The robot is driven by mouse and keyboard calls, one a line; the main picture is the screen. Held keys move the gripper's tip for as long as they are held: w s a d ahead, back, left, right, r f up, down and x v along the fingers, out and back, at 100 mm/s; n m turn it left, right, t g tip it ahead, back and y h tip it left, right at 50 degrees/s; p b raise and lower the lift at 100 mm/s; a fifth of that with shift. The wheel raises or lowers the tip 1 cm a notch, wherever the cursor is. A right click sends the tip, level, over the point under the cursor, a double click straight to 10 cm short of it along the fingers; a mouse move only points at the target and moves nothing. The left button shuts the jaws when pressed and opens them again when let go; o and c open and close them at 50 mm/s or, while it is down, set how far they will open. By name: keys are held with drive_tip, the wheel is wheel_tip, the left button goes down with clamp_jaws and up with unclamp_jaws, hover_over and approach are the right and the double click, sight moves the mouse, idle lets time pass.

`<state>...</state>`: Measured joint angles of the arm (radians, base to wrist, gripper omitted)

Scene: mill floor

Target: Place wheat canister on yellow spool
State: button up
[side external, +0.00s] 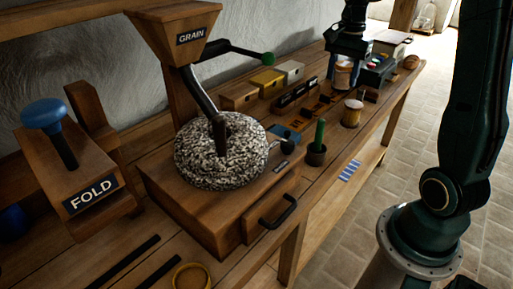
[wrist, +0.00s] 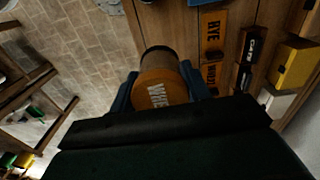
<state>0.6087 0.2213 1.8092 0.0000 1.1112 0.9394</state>
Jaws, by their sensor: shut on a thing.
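The wheat canister (wrist: 158,85) is an orange-brown cylinder with a dark end and white lettering, partly cut off, in the wrist view. My gripper (wrist: 162,92) is shut on it, with a blue finger on each side. In the side external view my gripper (side external: 345,62) holds the canister (side external: 342,76) over the far part of the bench. I cannot make out the spool in the wrist view.
Yellow (side external: 267,80) and pale (side external: 290,71) boxes stand behind. A green-handled tool in a dark cup (side external: 317,153) and the stone mill (side external: 220,150) stand nearer the camera. Open floor lies beyond the front edge.

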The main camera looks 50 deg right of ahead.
drive_tip(key=shift+w+d+r, duration=0.15)
drive_tip(key=shift+d+r, duration=0.1)
drive_tip(key=shift+d, duration=0.15)
drive_tip(key=w+d+r, duration=0.1)
drive_tip(key=d+r, duration=0.3)
drive_tip(key=d, duration=0.3)
wheel_tip(320, 180, up, 4)
hover_over(354, 103)
drive_tip(key=shift+s+a+r, duration=0.1)
drive_tip(key=shift+a+r, duration=0.05)
drive_tip(key=shift+r, duration=0.05)
drive_tip(key=shift+f, duration=0.1)
wheel_tip(354, 103, down, 16)
drive_tip(key=shift+r, duration=0.2)
drive_tip(key=shift+f, duration=0.1)
drive_tip(key=shift+f, duration=2.05)
